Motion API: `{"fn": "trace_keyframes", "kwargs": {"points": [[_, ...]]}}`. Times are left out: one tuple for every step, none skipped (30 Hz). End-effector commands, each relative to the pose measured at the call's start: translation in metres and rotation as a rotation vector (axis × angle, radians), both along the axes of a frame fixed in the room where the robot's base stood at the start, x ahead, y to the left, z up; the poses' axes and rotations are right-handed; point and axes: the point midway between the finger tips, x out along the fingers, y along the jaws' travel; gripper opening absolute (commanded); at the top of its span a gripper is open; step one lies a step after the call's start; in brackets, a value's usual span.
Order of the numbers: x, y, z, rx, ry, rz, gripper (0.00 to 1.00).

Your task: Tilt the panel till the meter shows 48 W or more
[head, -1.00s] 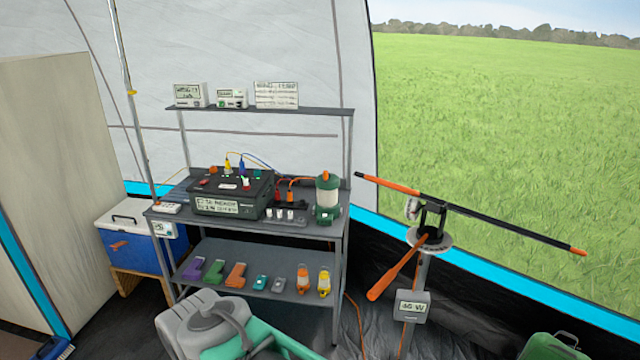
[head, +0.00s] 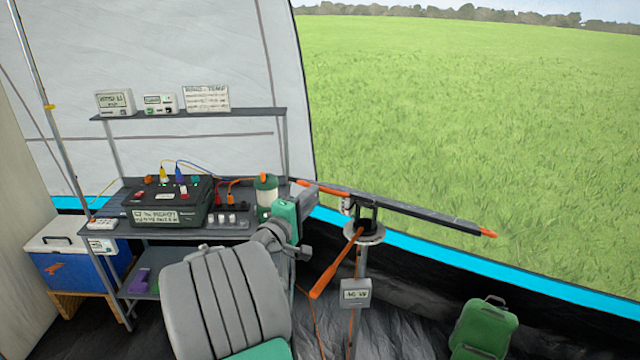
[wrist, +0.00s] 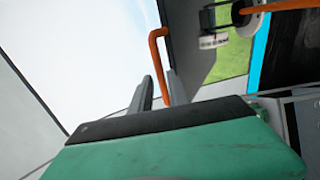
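The panel (head: 425,215) is seen nearly edge-on in the head view, a dark bar with orange ends, sloping down to the right on its stand. An orange lever (head: 336,265) slants down-left from the pivot. The meter (head: 356,293) on the post shows small digits that look like 46 W, not sharp.
A rack on the left holds a black power box (head: 170,200), a lantern (head: 265,192) and small displays on its top shelf (head: 200,113). A blue cooler (head: 80,265) stands far left.

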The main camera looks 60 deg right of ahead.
Motion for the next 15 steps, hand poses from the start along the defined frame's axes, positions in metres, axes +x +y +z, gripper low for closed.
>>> {"fn": "trace_keyframes", "kwargs": {"points": [[-0.002, -0.011, 0.004, 0.001, 0.001, -0.005, 0.21], [-0.002, -0.017, 0.004, 0.002, 0.001, -0.004, 0.21], [-0.003, -0.025, 0.004, 0.002, 0.000, -0.005, 0.21], [-0.003, -0.030, 0.004, 0.002, -0.001, -0.004, 0.21], [-0.003, -0.035, 0.004, 0.002, -0.001, -0.002, 0.21], [-0.003, -0.040, 0.004, 0.002, -0.001, -0.003, 0.21], [-0.003, -0.043, 0.003, 0.003, -0.001, -0.001, 0.21], [-0.003, -0.045, 0.003, 0.003, -0.002, -0.001, 0.21], [-0.003, -0.048, 0.003, 0.003, -0.003, -0.001, 0.21], [-0.003, -0.049, 0.003, 0.003, -0.003, 0.000, 0.21], [-0.003, -0.050, 0.003, 0.003, -0.003, 0.000, 0.21], [-0.003, -0.050, 0.002, 0.003, -0.003, 0.001, 0.21], [-0.003, -0.050, 0.002, 0.003, -0.003, 0.001, 0.21], [-0.003, -0.050, 0.002, 0.003, -0.004, 0.001, 0.21], [-0.003, -0.049, 0.002, 0.003, -0.004, 0.001, 0.21]]}}
